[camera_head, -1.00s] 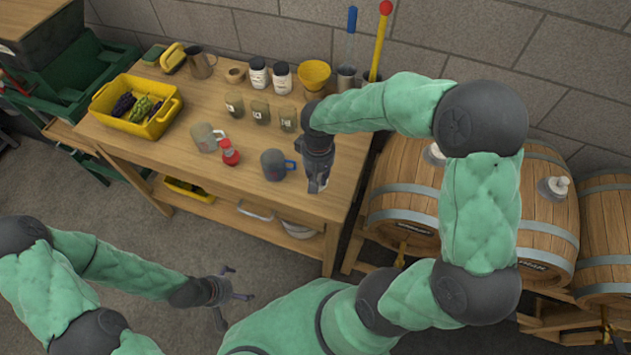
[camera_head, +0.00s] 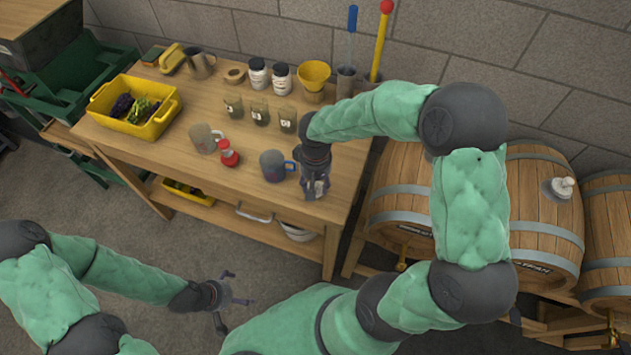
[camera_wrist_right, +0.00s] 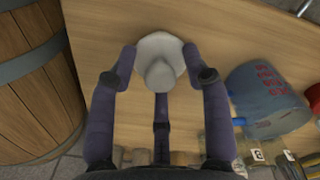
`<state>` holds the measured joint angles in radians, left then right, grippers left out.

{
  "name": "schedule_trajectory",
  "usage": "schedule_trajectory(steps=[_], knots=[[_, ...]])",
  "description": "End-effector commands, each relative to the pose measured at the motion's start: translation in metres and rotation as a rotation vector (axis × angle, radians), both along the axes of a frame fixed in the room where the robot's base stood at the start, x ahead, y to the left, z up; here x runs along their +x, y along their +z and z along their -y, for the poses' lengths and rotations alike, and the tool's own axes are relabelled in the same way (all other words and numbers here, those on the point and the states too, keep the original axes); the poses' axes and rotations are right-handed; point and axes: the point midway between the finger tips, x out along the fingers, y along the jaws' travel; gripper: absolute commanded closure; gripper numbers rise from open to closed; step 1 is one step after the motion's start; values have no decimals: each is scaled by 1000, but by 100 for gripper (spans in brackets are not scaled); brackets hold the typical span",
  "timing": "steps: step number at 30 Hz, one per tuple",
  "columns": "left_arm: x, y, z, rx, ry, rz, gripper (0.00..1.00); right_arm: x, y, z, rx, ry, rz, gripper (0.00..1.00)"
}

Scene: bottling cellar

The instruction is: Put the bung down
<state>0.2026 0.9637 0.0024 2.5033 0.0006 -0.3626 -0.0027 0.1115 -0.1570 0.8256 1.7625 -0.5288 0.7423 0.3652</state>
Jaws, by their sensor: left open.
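The pale bung (camera_wrist_right: 160,62) sits between the fingers of my right gripper (camera_wrist_right: 160,60) in the right wrist view, with fingertips against both its sides. Its narrower knob points toward the camera. Table wood lies behind it, and I cannot tell whether it touches the top. In the head view my right gripper (camera_head: 315,188) points down over the front right part of the wooden table (camera_head: 215,95), and its fingers largely hide the bung. My left gripper (camera_head: 232,300) is open and empty over the floor, in front of the table.
Barrels (camera_head: 405,200) lie right of the table.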

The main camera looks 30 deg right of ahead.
Motion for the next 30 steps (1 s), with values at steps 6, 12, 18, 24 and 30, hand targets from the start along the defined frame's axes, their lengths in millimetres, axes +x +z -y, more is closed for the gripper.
schedule_trajectory(steps=[6,12,18,24,30], knots=[[0,1,0,0,0,0,0,0,1,0,0,0,0,51],[0,8,0,0,0,0,0,1,18,0,0,-1,2,51],[0,22,0,0,0,0,0,1,58,0,1,0,4,51],[0,32,0,0,0,0,0,1,96,0,0,0,3,51],[0,38,0,0,0,0,0,0,118,0,0,0,1,51]])
